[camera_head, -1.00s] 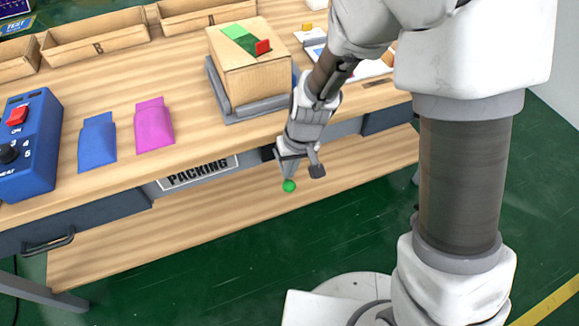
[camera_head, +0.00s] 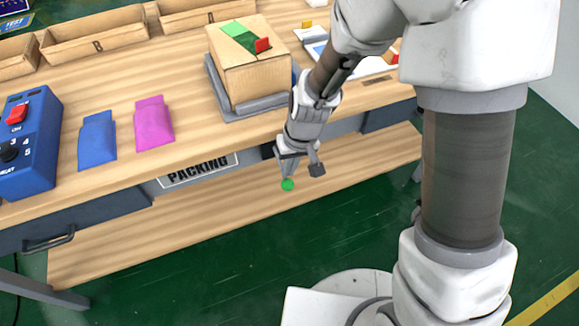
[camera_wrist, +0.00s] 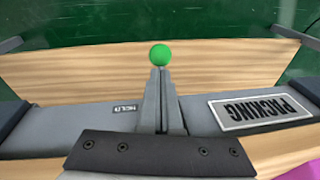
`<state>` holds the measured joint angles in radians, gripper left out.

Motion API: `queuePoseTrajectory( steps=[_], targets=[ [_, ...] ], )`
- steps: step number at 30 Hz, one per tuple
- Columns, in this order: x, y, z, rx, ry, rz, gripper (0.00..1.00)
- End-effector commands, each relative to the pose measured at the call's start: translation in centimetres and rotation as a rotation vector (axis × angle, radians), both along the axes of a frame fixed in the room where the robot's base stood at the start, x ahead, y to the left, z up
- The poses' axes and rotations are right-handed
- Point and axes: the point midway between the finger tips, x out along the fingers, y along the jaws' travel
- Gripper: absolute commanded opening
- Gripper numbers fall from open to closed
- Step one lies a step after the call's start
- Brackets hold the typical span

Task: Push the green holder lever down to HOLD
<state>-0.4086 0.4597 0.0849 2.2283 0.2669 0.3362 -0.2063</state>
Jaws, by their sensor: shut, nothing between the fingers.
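The green ball knob of the holder lever (camera_head: 288,185) shows below the front edge of the workbench, in front of the lower shelf. My gripper (camera_head: 289,174) is shut and empty, pointing down with its fingertips right at the knob. In the wrist view the green knob (camera_wrist: 160,55) sits just beyond the tips of my closed fingers (camera_wrist: 161,78). I cannot tell whether they touch. The lever's stem is hidden behind my fingers. A small HOLD label (camera_wrist: 124,108) is on the grey bench front, left of the fingers in the wrist view.
The PACKING sign (camera_head: 198,170) is on the bench front, left of my gripper. A cardboard box (camera_head: 250,75) stands on a grey stand above. A blue pouch (camera_head: 97,142), a magenta pouch (camera_head: 153,123) and a blue control box (camera_head: 27,145) lie further left. The lower shelf (camera_head: 200,225) is bare.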

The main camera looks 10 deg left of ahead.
Motion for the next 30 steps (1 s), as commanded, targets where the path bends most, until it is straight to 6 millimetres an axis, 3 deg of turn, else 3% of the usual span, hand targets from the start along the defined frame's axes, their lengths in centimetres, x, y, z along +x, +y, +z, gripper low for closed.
queuePoseTrajectory(
  steps=[5,12,21,30],
  targets=[
    [0.3,0.0,0.8,0.0,-0.001,0.0,0.0],
    [1.7,0.0,4.1,0.001,-0.002,-0.001,0.0],
    [0.4,-1.7,10.1,0.001,-0.004,-0.003,0.0],
    [-0.3,-2.5,12.8,0.001,-0.001,-0.002,0.0]
  ],
)
